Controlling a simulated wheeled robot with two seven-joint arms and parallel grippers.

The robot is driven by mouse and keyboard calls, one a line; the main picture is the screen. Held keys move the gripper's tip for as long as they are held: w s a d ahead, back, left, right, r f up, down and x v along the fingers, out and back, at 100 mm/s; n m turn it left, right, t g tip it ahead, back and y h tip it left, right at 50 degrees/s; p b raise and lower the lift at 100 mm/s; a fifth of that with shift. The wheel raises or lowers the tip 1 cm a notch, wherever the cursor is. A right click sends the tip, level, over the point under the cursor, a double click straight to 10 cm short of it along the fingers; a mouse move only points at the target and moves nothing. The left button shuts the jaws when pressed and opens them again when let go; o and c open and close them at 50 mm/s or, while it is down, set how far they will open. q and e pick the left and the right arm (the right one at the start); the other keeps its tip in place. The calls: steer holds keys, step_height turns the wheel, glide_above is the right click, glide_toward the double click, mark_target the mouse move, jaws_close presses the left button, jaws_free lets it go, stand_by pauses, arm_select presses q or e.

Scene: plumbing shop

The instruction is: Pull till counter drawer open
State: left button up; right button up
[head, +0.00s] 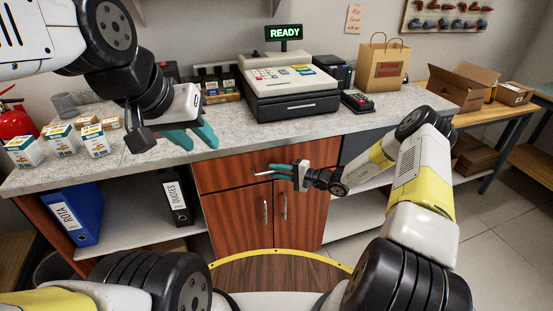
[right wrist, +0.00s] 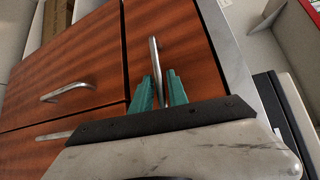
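The till counter drawer (head: 228,172) is a reddish-brown wood front under the grey countertop, below the cash register. It looks flush with the cabinet. My right gripper (head: 272,171) is at the drawer's horizontal bar handle. In the right wrist view the drawer front (right wrist: 185,45) shows the metal handle (right wrist: 153,55) running between the two teal fingertips (right wrist: 160,90). The fingers are close together around the bar, with little gap on either side. My left gripper (head: 195,137) hangs above the counter's front edge at left, its teal fingers apart and empty.
Two cupboard doors (head: 245,213) with upright handles are below the drawer. The cash register (head: 288,88) stands on the counter above. Small boxes (head: 60,138) sit at the counter's left. Binders (head: 73,213) stand on the lower left shelf. Tiled floor (head: 480,230) is clear at right.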

jaws_close()
stand_by(1.4)
